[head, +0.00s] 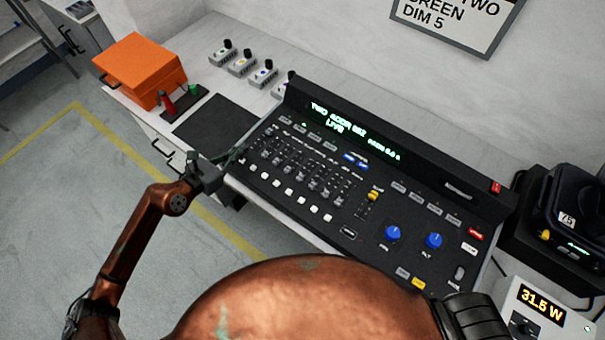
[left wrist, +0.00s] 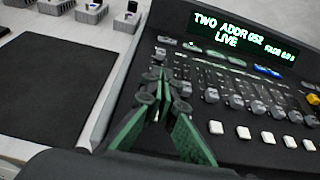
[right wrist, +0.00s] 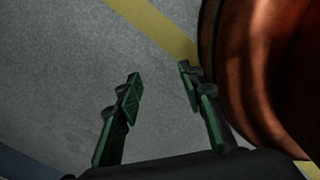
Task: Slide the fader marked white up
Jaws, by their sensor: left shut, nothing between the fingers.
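The black lighting console (head: 440,205) stands on the bench, with a row of grey fader knobs (head: 297,170) above several white buttons. The faders also show in the left wrist view (left wrist: 235,101). Their labels are too small to read, so I cannot tell which one is marked white. My left gripper (head: 240,154) is at the console's left end, by the leftmost faders. In the left wrist view (left wrist: 160,82) its green-padded fingers meet at the tips with nothing held; they hide part of the panel there. My right gripper (right wrist: 160,75) is open and empty above the floor.
The console's display (head: 350,130) reads "TWO ADDR 052 LIVE". A yellow-capped fader (head: 373,196) and blue knobs (head: 434,240) lie farther right. A black mat (head: 215,128), orange case (head: 142,68) and small grey boxes are to the left. A black lamp (head: 575,215) stands at right.

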